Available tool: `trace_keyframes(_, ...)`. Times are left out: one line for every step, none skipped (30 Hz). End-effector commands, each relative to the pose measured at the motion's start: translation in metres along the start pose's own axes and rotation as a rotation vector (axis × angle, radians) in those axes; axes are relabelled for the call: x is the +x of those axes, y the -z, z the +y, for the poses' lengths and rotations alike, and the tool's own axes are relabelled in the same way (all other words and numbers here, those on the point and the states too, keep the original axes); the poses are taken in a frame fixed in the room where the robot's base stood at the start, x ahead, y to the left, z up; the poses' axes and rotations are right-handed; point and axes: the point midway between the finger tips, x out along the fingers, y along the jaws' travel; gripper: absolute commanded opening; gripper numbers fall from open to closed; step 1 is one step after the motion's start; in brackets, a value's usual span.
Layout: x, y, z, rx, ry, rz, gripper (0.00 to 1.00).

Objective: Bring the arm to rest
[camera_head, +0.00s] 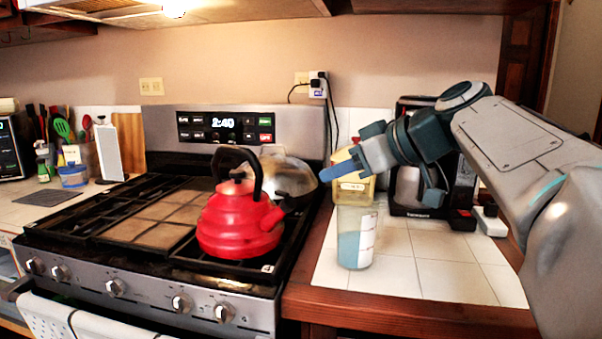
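My arm (530,135) comes in from the right edge and is raised over the tiled counter. My gripper (384,182) hangs in the air above and behind the clear cup, with its fingers spread apart. One finger with a blue tip points left toward the stove, and a dark finger points down to the right. I see nothing held between them. The gripper hides part of the black appliance behind it.
A clear cup with blue contents (355,248) stands upright on the tiled counter (420,275). A red kettle (238,222) sits on the stove (150,270). A yellowish container (353,188) and black appliance (408,190) stand behind. The front right tiles are clear.

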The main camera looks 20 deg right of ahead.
Motion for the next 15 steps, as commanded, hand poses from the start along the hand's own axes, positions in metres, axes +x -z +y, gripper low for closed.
trace_keyframes(0.0,0.0,0.0,0.001,0.0,0.0,0.35)
trace_keyframes(0.0,0.0,0.0,0.003,0.0,-0.002,0.35)
trace_keyframes(0.0,0.0,-0.001,0.011,0.0,-0.008,0.35)
trace_keyframes(0.0,0.0,-0.002,0.021,0.0,-0.017,0.35)
trace_keyframes(0.001,-0.001,-0.004,0.035,0.002,-0.028,0.35)
trace_keyframes(0.003,-0.002,-0.007,0.061,0.004,-0.049,0.35)
trace_keyframes(0.004,-0.003,-0.011,0.086,0.006,-0.071,0.35)
trace_keyframes(0.006,-0.005,-0.014,0.114,0.005,-0.096,0.35)
trace_keyframes(0.008,-0.009,-0.021,0.153,0.004,-0.134,0.35)
trace_keyframes(0.01,-0.013,-0.026,0.187,0.002,-0.166,0.35)
trace_keyframes(0.012,-0.018,-0.032,0.22,-0.003,-0.2,0.35)
trace_keyframes(0.015,-0.025,-0.04,0.264,-0.011,-0.247,0.35)
trace_keyframes(0.016,-0.03,-0.046,0.293,-0.019,-0.281,0.35)
trace_keyframes(0.018,-0.036,-0.052,0.322,-0.029,-0.316,0.35)
trace_keyframes(0.019,-0.043,-0.06,0.355,-0.045,-0.361,0.35)
